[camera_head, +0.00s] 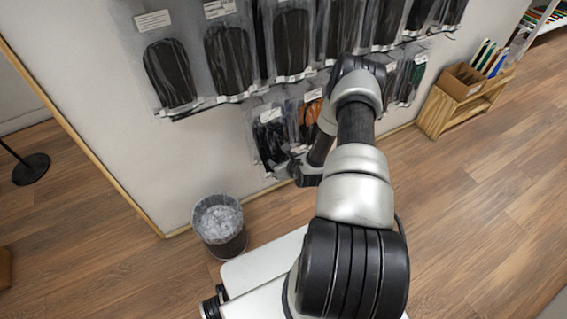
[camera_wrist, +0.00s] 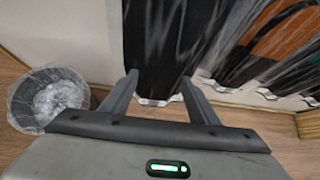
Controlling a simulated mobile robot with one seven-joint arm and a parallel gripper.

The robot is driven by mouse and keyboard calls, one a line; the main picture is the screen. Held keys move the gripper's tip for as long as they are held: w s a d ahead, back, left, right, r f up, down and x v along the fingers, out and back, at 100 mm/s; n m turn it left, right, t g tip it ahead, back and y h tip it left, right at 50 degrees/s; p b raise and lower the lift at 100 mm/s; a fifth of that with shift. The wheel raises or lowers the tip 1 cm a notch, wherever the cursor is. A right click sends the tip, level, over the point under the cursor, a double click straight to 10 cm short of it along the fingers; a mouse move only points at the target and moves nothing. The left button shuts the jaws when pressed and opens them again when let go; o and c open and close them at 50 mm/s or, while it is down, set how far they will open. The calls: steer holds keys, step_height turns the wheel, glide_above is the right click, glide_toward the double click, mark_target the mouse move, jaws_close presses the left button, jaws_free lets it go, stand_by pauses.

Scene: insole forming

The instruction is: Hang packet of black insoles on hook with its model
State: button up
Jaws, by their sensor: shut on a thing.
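A clear packet of black insoles (camera_head: 270,138) is at the left end of the lower row on the white wall. It also shows in the wrist view (camera_wrist: 165,45), upright between my fingers. My gripper (camera_head: 297,172) is at the packet's lower right in the head view and mostly hidden by my arm. In the wrist view my gripper (camera_wrist: 158,90) is shut on this packet, with a finger on each side. The packet's top is out of the wrist view, and I cannot tell whether it is on a hook. A packet with orange insoles (camera_head: 309,117) hangs just to its right.
An upper row of larger packets with black insoles (camera_head: 170,73) hangs above. A lined trash bin (camera_head: 219,225) stands on the floor at lower left. A wooden shelf with a cardboard box (camera_head: 461,82) stands at right. The wooden floor at right is clear.

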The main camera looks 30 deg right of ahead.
mark_target(278, 156)
steer(key=shift+w+f+b, duration=0.15)
steer(key=shift+w+b, duration=0.35)
steer(key=shift+w, duration=0.6)
steer(key=shift+w+f+b, duration=0.4)
steer(key=shift+w+b, duration=0.1)
steer(key=shift+w, duration=0.05)
steer(key=shift+f, duration=0.2)
steer(key=o, duration=1.3)
